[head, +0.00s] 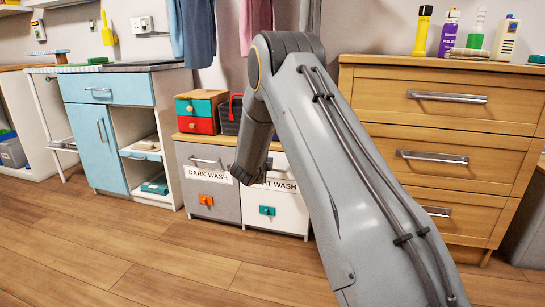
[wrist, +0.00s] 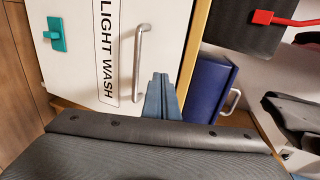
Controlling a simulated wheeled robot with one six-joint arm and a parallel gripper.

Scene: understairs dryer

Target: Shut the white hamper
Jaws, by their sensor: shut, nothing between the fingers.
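The white hamper (head: 287,214) stands low against the wall, labelled LIGHT WASH, partly hidden behind my arm in the head view. Its white front (wrist: 75,70) fills the upper left of the wrist view, turned sideways, with a metal bar handle (wrist: 141,62) and a teal catch (wrist: 56,33). My gripper (wrist: 158,85) is shut and empty; its blue-grey fingers show beside the handle, over the edge of the front. I cannot tell whether they touch it. How far the front stands out is not clear from these views.
The grey DARK WASH hamper (head: 207,175) with an orange catch adjoins on the left. Above are a small drawer box (head: 200,112) and a dark box with red handle (wrist: 245,20). A wooden drawer chest (head: 440,130) stands right. Floor (head: 150,245) is clear at front left.

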